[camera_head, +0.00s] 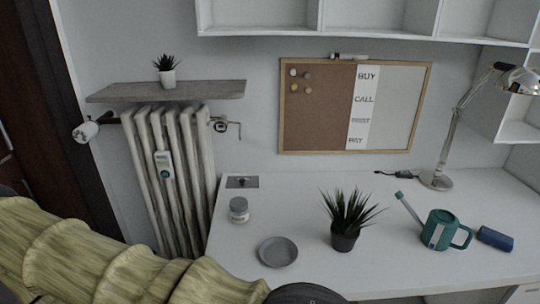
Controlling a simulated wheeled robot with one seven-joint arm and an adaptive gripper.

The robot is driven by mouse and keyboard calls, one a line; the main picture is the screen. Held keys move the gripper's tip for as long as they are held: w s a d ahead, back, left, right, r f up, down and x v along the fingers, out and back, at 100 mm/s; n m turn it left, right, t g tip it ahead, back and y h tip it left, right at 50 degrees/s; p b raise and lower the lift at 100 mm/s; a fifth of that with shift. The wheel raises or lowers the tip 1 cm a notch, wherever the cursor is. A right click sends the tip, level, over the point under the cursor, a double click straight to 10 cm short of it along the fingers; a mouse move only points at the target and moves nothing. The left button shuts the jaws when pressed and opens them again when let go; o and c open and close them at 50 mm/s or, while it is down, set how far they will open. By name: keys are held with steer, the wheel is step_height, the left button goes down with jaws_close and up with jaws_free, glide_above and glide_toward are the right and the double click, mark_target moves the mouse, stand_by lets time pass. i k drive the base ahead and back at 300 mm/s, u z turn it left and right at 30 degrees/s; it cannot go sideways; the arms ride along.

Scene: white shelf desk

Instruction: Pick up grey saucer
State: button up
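The grey saucer (278,251) lies flat on the white desk, left of centre and near the front edge. It looks empty and nothing covers it. My arm, in a ribbed yellow-green sleeve, crosses the lower left of the view, and a dark part of it shows at the bottom edge below the saucer. My gripper's fingers cannot be made out in this view.
A small jar (239,210) stands behind the saucer to the left. A spiky plant in a dark pot (344,241) stands close on the right. Farther right are a teal watering can (440,231), a blue case (495,238) and a lamp (436,180). A radiator (177,190) stands left.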

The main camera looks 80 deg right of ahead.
mark_target(278, 252)
steer(key=k, duration=0.7)
steer(key=z, duration=1.65)
